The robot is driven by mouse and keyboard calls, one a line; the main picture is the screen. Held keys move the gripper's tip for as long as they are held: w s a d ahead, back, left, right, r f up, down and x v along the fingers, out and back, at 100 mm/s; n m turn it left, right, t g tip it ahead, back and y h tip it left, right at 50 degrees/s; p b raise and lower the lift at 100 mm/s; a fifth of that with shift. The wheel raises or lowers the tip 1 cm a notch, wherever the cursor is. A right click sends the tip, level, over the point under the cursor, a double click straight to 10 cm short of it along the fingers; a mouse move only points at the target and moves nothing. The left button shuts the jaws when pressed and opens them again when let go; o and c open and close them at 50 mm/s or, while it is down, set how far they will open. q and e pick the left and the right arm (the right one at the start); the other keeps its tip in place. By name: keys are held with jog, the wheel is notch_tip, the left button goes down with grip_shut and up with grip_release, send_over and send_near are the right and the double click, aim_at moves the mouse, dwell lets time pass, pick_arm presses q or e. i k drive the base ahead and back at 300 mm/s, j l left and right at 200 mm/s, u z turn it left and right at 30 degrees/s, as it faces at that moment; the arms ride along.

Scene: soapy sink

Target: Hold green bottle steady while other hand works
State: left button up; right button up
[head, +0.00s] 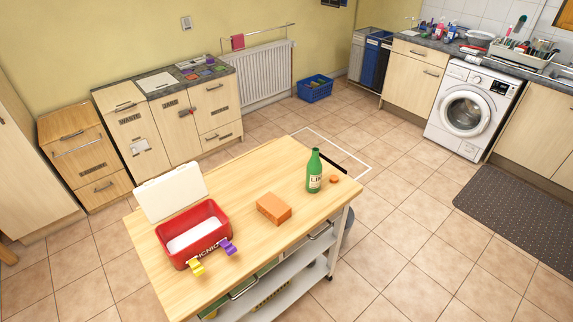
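A green bottle (314,172) with a pale label stands upright near the right end of a wooden-topped trolley (240,192). A small orange cap-like disc (334,179) lies on the top just to the right of the bottle. Nothing touches the bottle from above or from the sides. Neither of my grippers is in the head view.
An orange block (273,208) lies left of the bottle. A red box (189,233) with its white lid open stands at the left, with yellow (196,267) and purple (228,247) clips at its front edge. The wood between is clear. A washing machine (468,111) stands far right.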

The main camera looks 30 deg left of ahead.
aim_at(314, 167)
jog(key=i+l+u, duration=0.15)
jog(key=i+u, duration=0.15)
jog(key=u, duration=0.15)
jog(key=i+l+u, duration=0.25)
jog(key=u, duration=0.15)
jog(key=i+l+u, duration=0.2)
jog(key=l+u, duration=0.25)
jog(key=i+l+u, duration=0.2)
jog(key=u, duration=0.25)
jog(key=l, duration=0.1)
